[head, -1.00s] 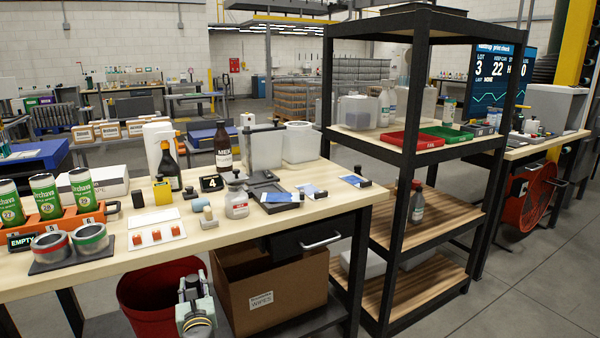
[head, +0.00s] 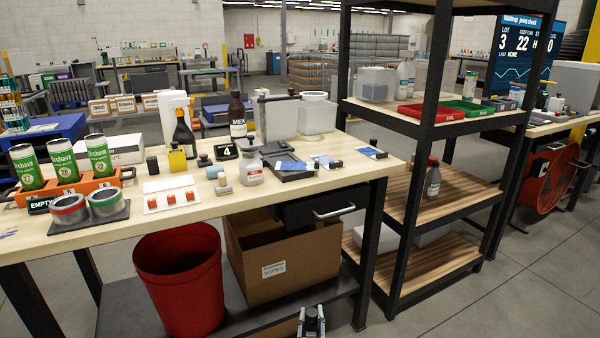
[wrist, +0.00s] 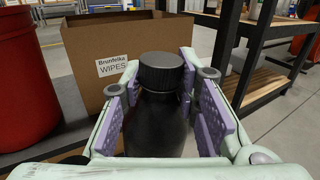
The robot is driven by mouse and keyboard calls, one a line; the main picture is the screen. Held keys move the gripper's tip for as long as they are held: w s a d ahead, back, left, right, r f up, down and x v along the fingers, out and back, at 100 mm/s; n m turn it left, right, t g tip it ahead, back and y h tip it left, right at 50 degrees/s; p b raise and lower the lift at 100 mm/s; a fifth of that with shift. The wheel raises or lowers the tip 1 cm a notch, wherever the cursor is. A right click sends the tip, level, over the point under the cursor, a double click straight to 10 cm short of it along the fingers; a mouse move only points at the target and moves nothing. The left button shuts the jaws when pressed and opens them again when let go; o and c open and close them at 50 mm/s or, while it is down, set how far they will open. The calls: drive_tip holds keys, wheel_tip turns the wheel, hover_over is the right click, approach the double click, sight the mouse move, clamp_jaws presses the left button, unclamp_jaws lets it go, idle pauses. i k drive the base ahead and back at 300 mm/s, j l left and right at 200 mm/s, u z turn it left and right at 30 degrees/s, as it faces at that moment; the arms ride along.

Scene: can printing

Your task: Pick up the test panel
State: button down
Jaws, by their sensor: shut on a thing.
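Several flat blue-and-white panels with black knobs lie at the bench's right end: one (head: 288,165) on a dark tray, one (head: 322,161) beside it, and one (head: 370,152) near the right edge. Which is the test panel I cannot tell. My gripper (head: 311,318) is low at the bottom edge of the head view, in front of the bench and below its top, well away from the panels. In the wrist view my gripper (wrist: 168,110) is shut on a dark bottle (wrist: 160,125) with a black ribbed cap, held upright between the pads. Its lower part is hidden.
A red bin (head: 178,280) and a cardboard wipes box (head: 275,262) stand on the bench's lower shelf. A black-framed shelf rack (head: 400,220) stands right. Floor is open at front right.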

sight(294, 166)
drive_tip(key=i+l+z, duration=0.1)
drive_tip(key=i+l, duration=0.2)
drive_tip(key=l, duration=0.25)
drive_tip(key=i+l+z, duration=0.1)
drive_tip(key=i+l, duration=0.2)
drive_tip(key=l, duration=0.2)
drive_tip(key=i+l+z, duration=0.1)
drive_tip(key=i+l, duration=0.2)
drive_tip(key=l, duration=0.2)
drive_tip(key=i+l, duration=0.35)
drive_tip(key=l, duration=0.15)
drive_tip(key=k+z, duration=0.05)
